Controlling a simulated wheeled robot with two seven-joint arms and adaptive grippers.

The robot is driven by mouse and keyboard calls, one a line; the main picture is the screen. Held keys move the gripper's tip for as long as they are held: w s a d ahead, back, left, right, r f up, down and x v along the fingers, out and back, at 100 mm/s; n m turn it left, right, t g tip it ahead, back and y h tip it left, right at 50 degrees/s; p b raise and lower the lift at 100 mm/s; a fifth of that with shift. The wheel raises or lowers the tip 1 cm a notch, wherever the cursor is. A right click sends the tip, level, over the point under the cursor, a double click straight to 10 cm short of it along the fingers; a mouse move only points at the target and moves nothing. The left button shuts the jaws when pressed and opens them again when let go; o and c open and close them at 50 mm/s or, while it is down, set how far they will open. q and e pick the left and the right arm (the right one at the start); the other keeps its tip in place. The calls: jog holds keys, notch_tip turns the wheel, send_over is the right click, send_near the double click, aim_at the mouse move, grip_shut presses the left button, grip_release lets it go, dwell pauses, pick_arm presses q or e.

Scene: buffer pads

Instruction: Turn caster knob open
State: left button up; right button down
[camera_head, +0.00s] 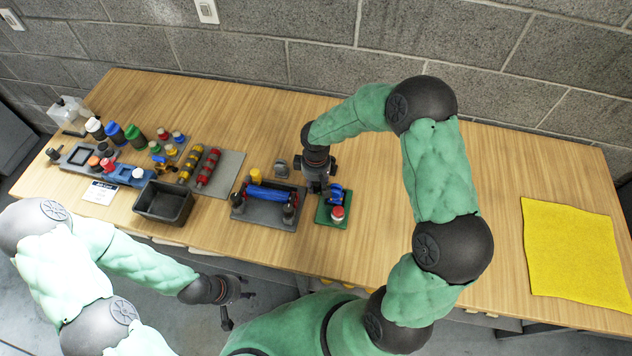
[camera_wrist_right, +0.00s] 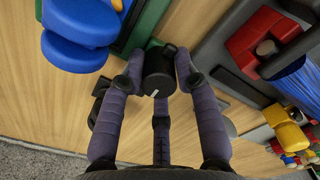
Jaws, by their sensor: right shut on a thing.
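The knob (camera_wrist_right: 159,72) is black with a white mark and shows in the right wrist view at the corner of a green base. My right gripper (camera_head: 316,187) is shut on it, its fingers (camera_wrist_right: 160,82) around the knob's sides. In the head view the gripper hides the knob. The green base (camera_head: 323,220) lies on the table with a blue part (camera_head: 335,194) and a red and white button (camera_head: 338,213) on it. The blue part is also at the upper left of the wrist view (camera_wrist_right: 80,35). My left gripper (camera_head: 240,300) is empty off the table's front edge, fingers spread.
A grey tray (camera_head: 265,219) with a blue roller (camera_head: 271,195) stands just left of the green base. A dark bin (camera_head: 164,204) and several coloured parts fill the table's left. A yellow cloth (camera_head: 575,250) lies at the right; wood between is bare.

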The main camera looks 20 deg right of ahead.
dwell(0.3)
jog(key=c, duration=1)
grip_release()
jog(key=shift+o, duration=0.2)
notch_tip(320, 180, up, 12)
